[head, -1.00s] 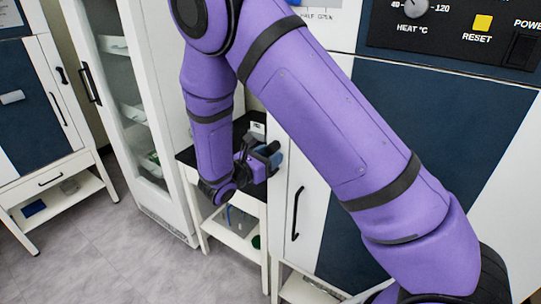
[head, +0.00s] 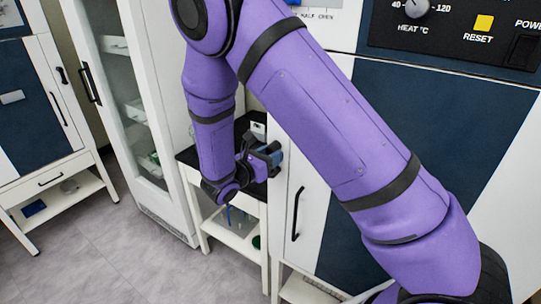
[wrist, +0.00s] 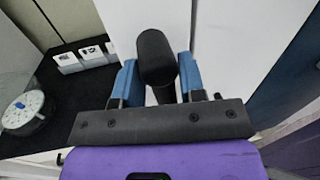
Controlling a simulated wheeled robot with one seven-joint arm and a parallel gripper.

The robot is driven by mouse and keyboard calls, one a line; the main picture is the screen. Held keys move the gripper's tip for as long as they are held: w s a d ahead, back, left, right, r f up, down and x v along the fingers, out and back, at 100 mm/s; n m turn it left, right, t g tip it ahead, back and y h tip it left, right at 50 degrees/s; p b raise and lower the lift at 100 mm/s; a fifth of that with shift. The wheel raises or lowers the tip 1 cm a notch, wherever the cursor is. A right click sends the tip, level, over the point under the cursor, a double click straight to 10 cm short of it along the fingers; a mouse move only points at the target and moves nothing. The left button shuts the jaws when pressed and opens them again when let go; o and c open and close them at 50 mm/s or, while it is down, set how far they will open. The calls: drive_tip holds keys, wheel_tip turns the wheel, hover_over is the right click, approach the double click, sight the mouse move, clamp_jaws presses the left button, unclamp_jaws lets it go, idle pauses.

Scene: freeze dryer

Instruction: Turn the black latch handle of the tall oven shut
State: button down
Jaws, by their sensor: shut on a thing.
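The tall oven (head: 345,68) fills the right of the head view, with a white body and a dark blue door panel (head: 425,130). My gripper (head: 268,157) is at the oven's left front edge. In the wrist view, the blue fingers of my gripper (wrist: 160,78) are on either side of the black latch handle (wrist: 155,50) and shut on it. The handle's rounded end points towards the wrist camera. Its base on the oven is hidden. In the head view my gripper covers the latch.
A black-topped side table (head: 187,156) stands left of the oven, with small white boxes (wrist: 82,57) and a round white-topped device (wrist: 22,108) on it. A glass-doored cabinet (head: 125,90) stands further left. A curved black pull (head: 297,213) is on the oven door below my gripper.

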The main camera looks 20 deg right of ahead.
drive_tip(key=n, duration=0.4)
drive_tip(key=shift+s+d+h, duration=0.25)
drive_tip(key=shift+s+h, duration=0.1)
drive_tip(key=shift+h, duration=0.05)
drive_tip(key=n, duration=0.1)
drive_tip(key=n+t, duration=0.1)
drive_tip(key=n, duration=0.3)
drive_tip(key=shift+s+d+r+t, duration=0.2)
drive_tip(key=shift+s+r+t, duration=0.05)
drive_tip(key=shift+t, duration=0.05)
drive_tip(key=n, duration=0.2)
drive_tip(key=n+t, duration=0.1)
drive_tip(key=n, duration=0.3)
drive_tip(key=shift+s+d+r+t, duration=0.1)
drive_tip(key=shift+s+r+t, duration=0.05)
drive_tip(key=shift+r+t, duration=0.2)
drive_tip(key=shift+r+n+t+y, duration=0.2)
drive_tip(key=shift+n+t, duration=0.1)
drive_tip(key=shift+n, duration=0.8)
drive_tip(key=shift+r+n+t+y, duration=0.15)
drive_tip(key=shift+n+t, duration=0.1)
drive_tip(key=shift+n, duration=0.85)
drive_tip(key=c, duration=1)
unclamp_jaws()
drive_tip(key=shift+r, duration=0.1)
